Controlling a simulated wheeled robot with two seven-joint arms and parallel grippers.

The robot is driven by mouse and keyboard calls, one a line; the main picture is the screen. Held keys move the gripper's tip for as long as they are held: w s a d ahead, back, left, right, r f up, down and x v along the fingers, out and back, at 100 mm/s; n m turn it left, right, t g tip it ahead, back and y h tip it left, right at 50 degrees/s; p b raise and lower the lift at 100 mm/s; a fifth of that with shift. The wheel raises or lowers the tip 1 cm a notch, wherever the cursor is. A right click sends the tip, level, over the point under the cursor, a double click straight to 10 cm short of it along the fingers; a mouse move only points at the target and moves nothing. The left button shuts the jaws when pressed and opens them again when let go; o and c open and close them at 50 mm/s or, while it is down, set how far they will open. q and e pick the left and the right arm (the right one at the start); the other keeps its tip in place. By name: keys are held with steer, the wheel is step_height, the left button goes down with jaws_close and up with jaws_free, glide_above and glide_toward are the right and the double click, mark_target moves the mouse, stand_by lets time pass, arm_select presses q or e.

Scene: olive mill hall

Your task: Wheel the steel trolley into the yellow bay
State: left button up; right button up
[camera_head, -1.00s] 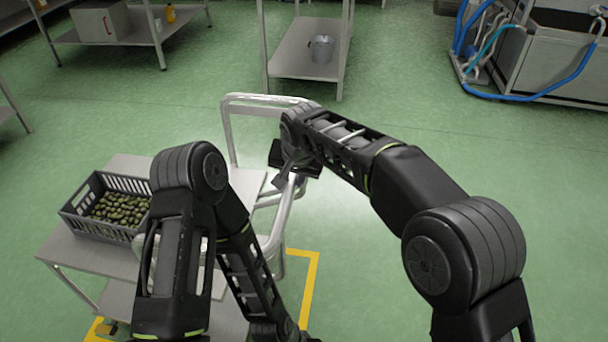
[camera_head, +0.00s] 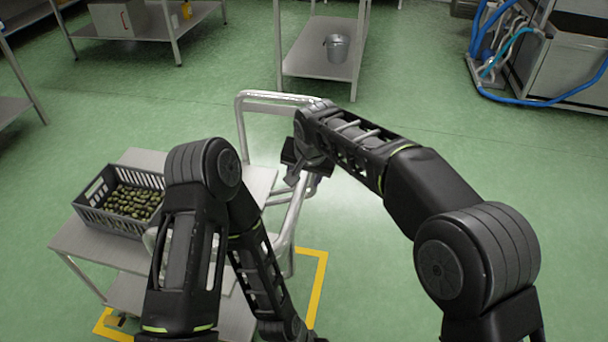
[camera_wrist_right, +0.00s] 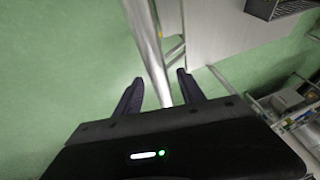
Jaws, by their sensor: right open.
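The steel trolley (camera_head: 84,243) stands at the lower left in the head view, partly hidden behind my left arm. Its tubular handle frame (camera_head: 272,97) rises on its right side. My right gripper (camera_head: 297,180) is at this frame; in the right wrist view its open fingers (camera_wrist_right: 160,92) stand on either side of a steel tube (camera_wrist_right: 149,50). The yellow bay (camera_head: 319,287) shows as yellow floor lines under and beside the trolley, with another corner at the lower left. My left gripper is hidden in the head view behind my own arm.
A grey crate (camera_head: 112,219) of olives sits on the trolley top. A shelf with a metal bucket (camera_head: 337,47) stands behind. A machine with blue hoses (camera_head: 533,101) is at the upper right. Green floor (camera_head: 420,125) is clear between them.

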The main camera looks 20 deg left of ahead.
steer(key=b+v, duration=0.1)
steer(key=v, duration=0.6)
steer(key=shift+r, duration=0.25)
steer(key=shift+s, duration=0.1)
